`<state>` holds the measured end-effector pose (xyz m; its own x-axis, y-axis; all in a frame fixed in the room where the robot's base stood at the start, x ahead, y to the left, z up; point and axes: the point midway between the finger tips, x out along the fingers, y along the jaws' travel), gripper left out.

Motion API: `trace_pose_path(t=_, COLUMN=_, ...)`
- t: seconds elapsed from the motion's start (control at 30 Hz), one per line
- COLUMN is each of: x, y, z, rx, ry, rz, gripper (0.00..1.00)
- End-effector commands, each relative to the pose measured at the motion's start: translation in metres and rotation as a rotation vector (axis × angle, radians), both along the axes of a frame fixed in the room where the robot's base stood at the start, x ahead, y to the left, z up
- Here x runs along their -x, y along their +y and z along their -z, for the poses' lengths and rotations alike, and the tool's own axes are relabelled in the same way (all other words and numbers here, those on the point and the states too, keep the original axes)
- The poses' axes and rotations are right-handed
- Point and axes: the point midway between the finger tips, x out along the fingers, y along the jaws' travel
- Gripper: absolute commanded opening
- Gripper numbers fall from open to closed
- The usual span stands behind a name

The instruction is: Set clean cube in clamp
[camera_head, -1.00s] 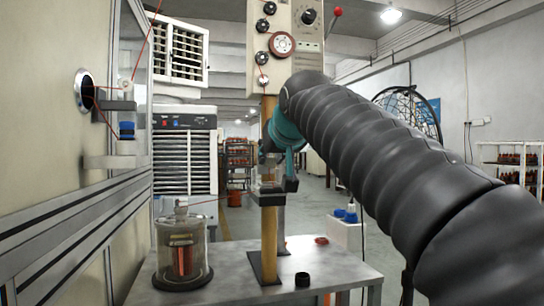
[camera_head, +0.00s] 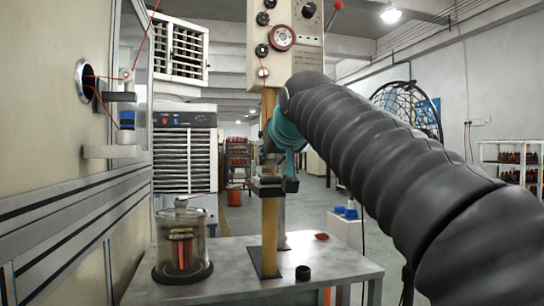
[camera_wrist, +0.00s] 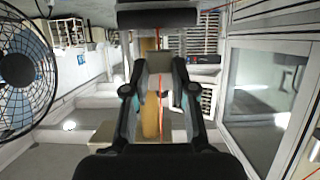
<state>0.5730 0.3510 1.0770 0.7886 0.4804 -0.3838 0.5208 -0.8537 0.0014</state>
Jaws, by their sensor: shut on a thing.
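My gripper (camera_wrist: 160,75) shows in the wrist view with its two fingers closed around a small greyish block (camera_wrist: 160,62), which seems to be the cube. Its cleanness cannot be told. In the head view my gripper (camera_head: 288,172) is partly hidden by my arm, close to the wooden post (camera_head: 270,235). A small dark clamp-like holder (camera_head: 268,188) is fixed to the post at about the gripper's height. I cannot tell whether the cube touches the holder. The post also shows behind the fingers in the wrist view (camera_wrist: 151,118).
The post stands on a grey metal table (camera_head: 335,262). A glass jar with a copper-coloured coil (camera_head: 181,245) stands left, and a small black cap (camera_head: 302,272) lies right of the post. A control box (camera_head: 285,40) hangs above. A panelled wall (camera_head: 60,190) borders the left.

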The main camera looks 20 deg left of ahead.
Motion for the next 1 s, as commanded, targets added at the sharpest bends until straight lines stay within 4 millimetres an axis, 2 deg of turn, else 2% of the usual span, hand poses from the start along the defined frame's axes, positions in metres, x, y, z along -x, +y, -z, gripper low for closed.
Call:
trace_pose_path(t=0.53, x=0.001, y=-0.001, z=0.000, rx=-0.001, ry=-0.001, rz=0.000, gripper=0.15)
trace_pose_path(t=1.0, x=0.001, y=-0.001, z=0.012, rx=-0.001, ry=-0.001, rz=0.000, gripper=0.15)
